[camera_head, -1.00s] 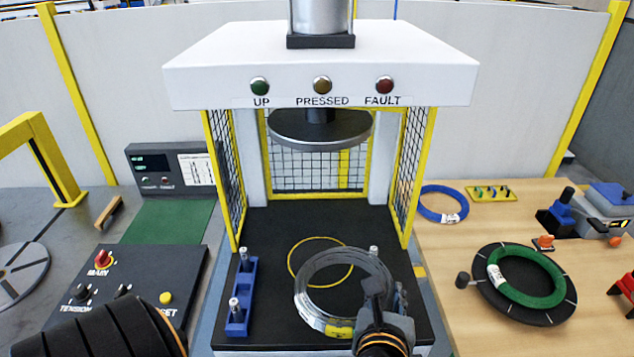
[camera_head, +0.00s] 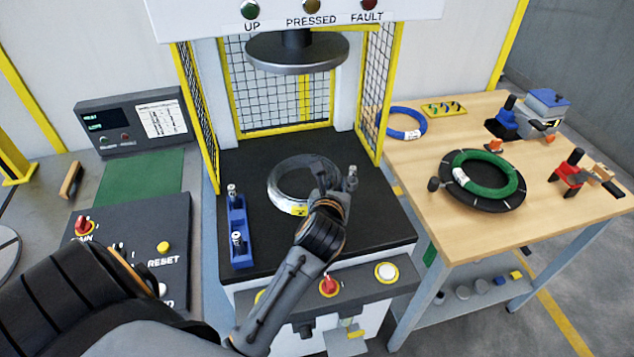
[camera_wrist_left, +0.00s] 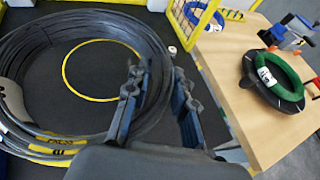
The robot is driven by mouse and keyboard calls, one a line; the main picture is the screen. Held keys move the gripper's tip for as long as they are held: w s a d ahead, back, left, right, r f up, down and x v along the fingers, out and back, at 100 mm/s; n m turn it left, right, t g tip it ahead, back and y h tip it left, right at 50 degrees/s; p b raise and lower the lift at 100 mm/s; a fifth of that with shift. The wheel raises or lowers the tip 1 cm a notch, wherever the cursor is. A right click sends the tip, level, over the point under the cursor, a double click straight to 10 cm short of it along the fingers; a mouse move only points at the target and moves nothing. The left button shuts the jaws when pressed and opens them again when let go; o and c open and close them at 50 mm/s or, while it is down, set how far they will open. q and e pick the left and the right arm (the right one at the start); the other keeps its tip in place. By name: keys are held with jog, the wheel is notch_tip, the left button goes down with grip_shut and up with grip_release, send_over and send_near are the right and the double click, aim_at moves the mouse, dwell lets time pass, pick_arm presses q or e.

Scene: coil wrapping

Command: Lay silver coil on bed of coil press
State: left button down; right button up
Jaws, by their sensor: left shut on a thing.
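The silver coil (camera_head: 273,191) is a grey ring with a yellow label, over the middle of the black press bed (camera_head: 375,225). It shows large in the left wrist view (camera_wrist_left: 20,65). My left gripper (camera_head: 326,185) is shut on the coil's right side; its fingers (camera_wrist_left: 160,95) sit either side of the strands. In the wrist view the yellow ring mark (camera_wrist_left: 64,75) on the bed shows through the coil's opening. I cannot tell whether the coil touches the bed. The round press plate (camera_head: 297,60) is raised above. My right gripper is not in view.
A blue holder (camera_head: 238,220) with metal pins stands on the bed's left, and another pin (camera_head: 352,176) on its right. Yellow-framed mesh guards (camera_head: 378,95) flank the bed. A wooden table (camera_head: 425,190) at right holds green (camera_head: 485,185) and blue (camera_head: 408,134) coils.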

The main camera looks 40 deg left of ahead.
pick_arm(q)
jog(key=w+a, duration=0.1)
jog(key=w+a+f, duration=0.1)
jog(key=w, duration=0.1)
jog(key=w+a+f+p, duration=0.1)
jog(key=a, duration=0.1)
jog(key=shift+w+f, duration=0.1)
jog(key=shift+w, duration=0.25)
jog(key=w+a+f, duration=0.2)
jog(key=f, duration=0.1)
jog(key=w+a+f, duration=0.1)
jog(key=f, duration=0.1)
jog(key=shift+w+a+f, duration=0.15)
jog(key=shift+w+f, duration=0.1)
jog(key=shift+w, duration=0.1)
jog(key=shift+w+a+f, duration=0.35)
jog(key=shift+w+f, duration=0.05)
jog(key=shift+f, duration=0.25)
jog(key=shift+d+f, duration=0.1)
jog(key=shift+f, duration=1.3)
jog(key=c, duration=1.1)
grip_release()
jog(key=shift+s+f, duration=0.15)
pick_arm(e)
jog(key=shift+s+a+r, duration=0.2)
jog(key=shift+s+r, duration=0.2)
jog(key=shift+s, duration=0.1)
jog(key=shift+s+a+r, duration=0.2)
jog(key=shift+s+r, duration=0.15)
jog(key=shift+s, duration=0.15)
